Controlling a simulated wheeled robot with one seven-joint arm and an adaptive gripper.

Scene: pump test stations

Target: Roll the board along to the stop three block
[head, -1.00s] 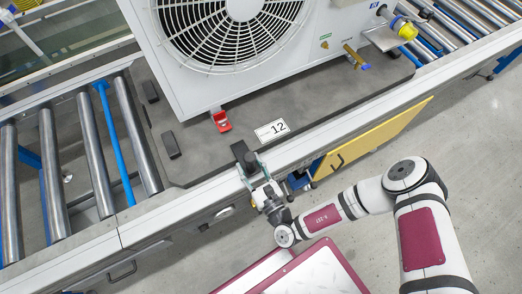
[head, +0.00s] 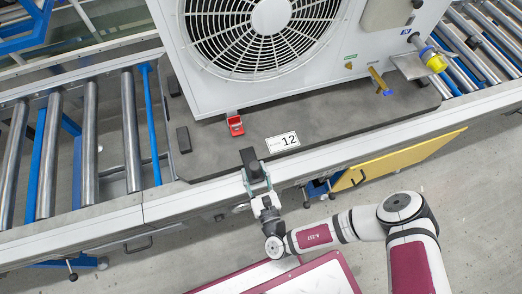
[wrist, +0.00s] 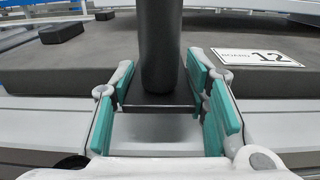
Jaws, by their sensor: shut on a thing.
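The board (head: 330,120) is a dark grey slab on the roller line, with a white label (head: 283,142) reading 12; the label also shows in the wrist view (wrist: 258,57). It carries a large white fan unit (head: 225,88). A black upright handle (head: 249,158) stands at the board's near edge. My gripper (head: 258,184) is shut on this handle, which also shows between the teal finger pads in the wrist view (wrist: 160,45). I cannot make out a stop three block in these frames.
More rollers (head: 480,45) lie to the right. A pale rail (head: 190,198) runs along the near side. A yellow panel (head: 410,157) juts out below it at right.

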